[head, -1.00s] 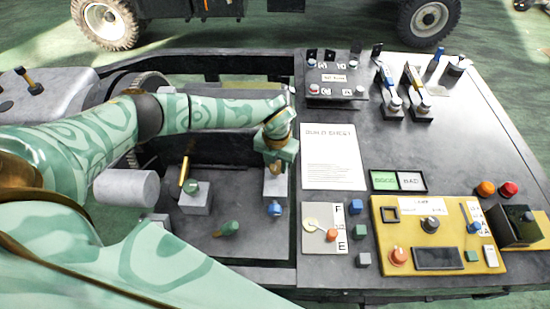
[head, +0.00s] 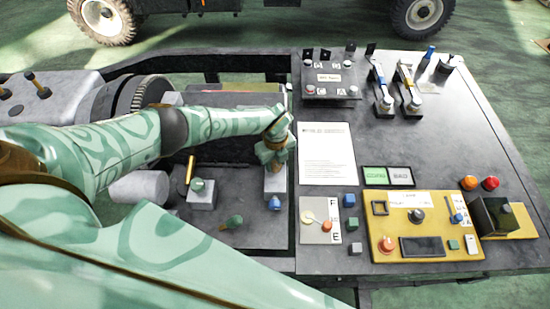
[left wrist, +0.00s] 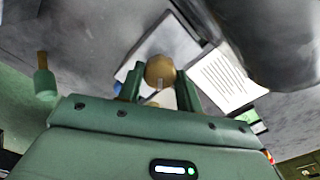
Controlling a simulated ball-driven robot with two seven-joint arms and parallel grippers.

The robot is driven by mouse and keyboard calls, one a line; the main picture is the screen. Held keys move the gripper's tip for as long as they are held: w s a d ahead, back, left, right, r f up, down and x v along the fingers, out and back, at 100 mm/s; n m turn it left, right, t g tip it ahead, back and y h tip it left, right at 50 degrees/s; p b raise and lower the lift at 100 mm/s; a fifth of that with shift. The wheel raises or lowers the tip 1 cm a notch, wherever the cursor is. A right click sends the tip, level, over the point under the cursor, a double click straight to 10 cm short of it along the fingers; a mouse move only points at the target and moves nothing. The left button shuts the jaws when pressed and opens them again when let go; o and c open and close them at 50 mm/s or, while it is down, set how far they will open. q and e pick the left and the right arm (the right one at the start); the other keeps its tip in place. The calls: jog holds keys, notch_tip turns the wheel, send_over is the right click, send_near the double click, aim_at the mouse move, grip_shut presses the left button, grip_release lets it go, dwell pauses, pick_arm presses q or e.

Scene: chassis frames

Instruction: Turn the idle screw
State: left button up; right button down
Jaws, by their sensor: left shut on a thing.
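A round brass knob (left wrist: 160,72), which I take to be the idle screw, sits between my left fingers in the left wrist view. My left gripper (left wrist: 159,85) is shut on it. In the head view the left gripper (head: 275,168) points down onto the top of a pale grey block (head: 275,184) in the dark engine bay, and its fingers hide the screw there. A blue knob (head: 275,203) is at the block's front. My right gripper is not in view.
Left of the block are a green knob on a grey block (head: 201,194), an upright brass rod (head: 190,168) and a green cap (head: 234,221). To the right a table holds a white sheet (head: 326,155), a GOOD/BAD sign (head: 388,176) and a yellow panel (head: 424,228).

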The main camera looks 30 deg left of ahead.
pick_arm(q)
jog(key=shift+w+r+n+p, duration=0.15)
jog(key=shift+n+p, duration=0.8)
jog(key=shift+n, duration=1.05)
jog(key=shift+a, duration=0.1)
jog(key=o, duration=1)
notch_tip(320, 180, up, 8)
jog(key=p, duration=0.4)
jog(key=shift+f, duration=0.2)
notch_tip(320, 180, up, 8)
jog(key=r+p, duration=0.1)
send_over(275, 163)
jog(key=shift+f, duration=0.25)
jog(key=shift+s, duration=0.2)
